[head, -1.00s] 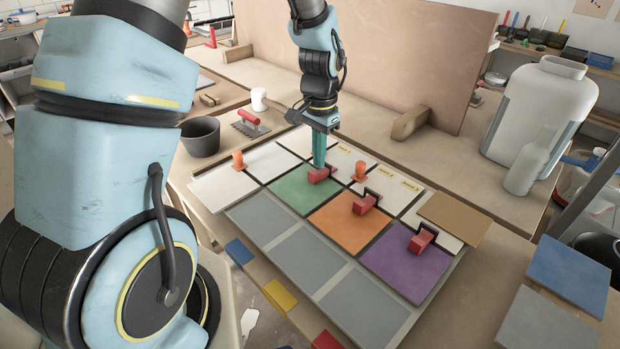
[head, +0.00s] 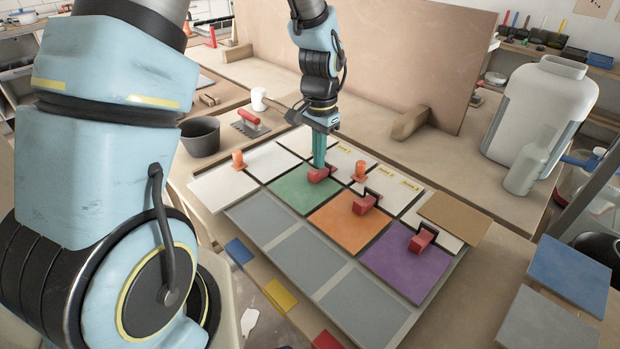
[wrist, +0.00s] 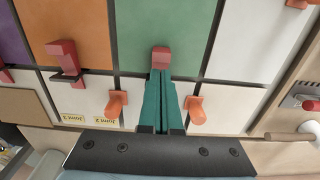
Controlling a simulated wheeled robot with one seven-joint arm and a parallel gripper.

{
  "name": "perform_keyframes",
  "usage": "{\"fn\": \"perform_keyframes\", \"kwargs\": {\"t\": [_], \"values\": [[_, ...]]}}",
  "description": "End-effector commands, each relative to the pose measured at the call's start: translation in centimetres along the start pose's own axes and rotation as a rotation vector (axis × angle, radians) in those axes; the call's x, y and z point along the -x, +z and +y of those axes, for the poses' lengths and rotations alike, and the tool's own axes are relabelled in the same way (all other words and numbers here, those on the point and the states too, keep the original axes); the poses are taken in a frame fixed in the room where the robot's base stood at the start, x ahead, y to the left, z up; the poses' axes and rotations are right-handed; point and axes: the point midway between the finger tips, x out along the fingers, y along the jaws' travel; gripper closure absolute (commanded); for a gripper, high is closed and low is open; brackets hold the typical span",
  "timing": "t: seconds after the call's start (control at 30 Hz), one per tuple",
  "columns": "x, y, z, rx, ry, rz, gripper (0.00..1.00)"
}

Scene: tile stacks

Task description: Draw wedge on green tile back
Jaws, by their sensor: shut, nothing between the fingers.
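The green tile (head: 298,194) lies in the row of coloured tiles, left of the orange tile (head: 348,224). A red wedge (head: 320,175) sits at the back edge of the green tile. My gripper (head: 318,166) points down at this wedge with its teal fingers together and nothing between them. In the wrist view the fingertips (wrist: 160,73) are right at the wedge (wrist: 160,56); I cannot tell whether they touch it. The fingers hide part of the wedge and of the joint behind it.
Similar red pieces stand on the back edges of the orange and purple (head: 406,262) tiles. Orange pegs (head: 238,160) (head: 361,172) stand on either side of my fingers. A dark bucket (head: 201,136) and a trowel (head: 250,122) are at the left; a large pale jug (head: 540,115) is at the right.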

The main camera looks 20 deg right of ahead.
Motion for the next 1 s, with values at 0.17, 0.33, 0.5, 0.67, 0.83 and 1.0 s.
{"fn": "perform_keyframes", "kwargs": {"t": [0.17,0.33,0.5,0.67,0.83,1.0], "values": [[-0.4,0.0,0.0,0.0,0.0,0.0,1.0],[-0.8,0.0,0.0,0.0,0.0,0.0,1.0],[-1.1,0.0,0.0,0.0,0.0,0.0,1.0],[-1.4,0.0,0.0,0.0,0.0,0.0,1.0],[-1.7,0.0,0.0,0.0,0.0,0.0,1.0],[-2.0,0.0,0.0,0.0,0.0,-0.001,1.0]]}}
